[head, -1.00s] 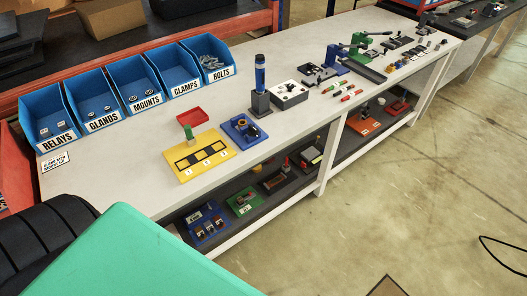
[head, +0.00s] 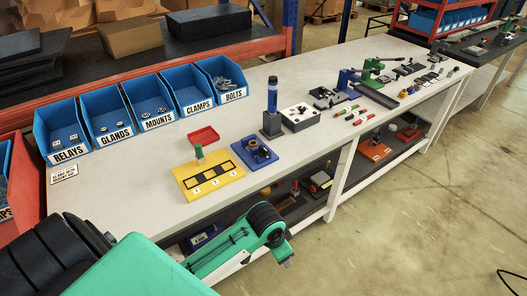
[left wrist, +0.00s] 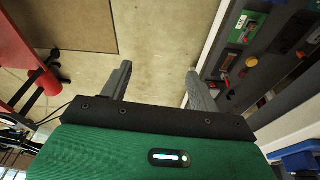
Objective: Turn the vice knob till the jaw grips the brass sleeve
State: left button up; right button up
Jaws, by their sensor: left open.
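A blue plate (head: 255,153) lies near the bench's front edge in the head view, just right of the yellow board. It carries a small dark fixture with a brass-coloured part (head: 253,143), which looks like the vice and sleeve. They are too small to tell the knob or the jaw gap. My left gripper (left wrist: 158,69) is open and empty in the left wrist view, with bare floor between its fingers. It is away from the blue plate, beside the lower shelf. My right gripper is not in view.
A yellow board (head: 208,176) and a red tray (head: 204,135) are left of the blue plate; a blue-topped post (head: 272,105) stands behind it. Blue bins (head: 61,131) line the back. The lower shelf (left wrist: 246,75) holds several fixtures. The bench's front left is clear.

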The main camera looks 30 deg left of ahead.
pick_arm(q)
jog(key=w+a+r+m+g, duration=0.1)
jog(key=w+a+r, duration=0.25)
jog(key=w, duration=0.75)
notch_tip(320, 180, up, 20)
jog(key=n+g+y, duration=0.1)
jog(key=n, duration=0.1)
send_over(263, 148)
notch_tip(263, 148, down, 13)
jog(key=shift+f+p, duration=0.2)
jog(key=shift+p, duration=0.9)
jog(key=c, duration=1)
jog(key=shift+r, duration=0.1)
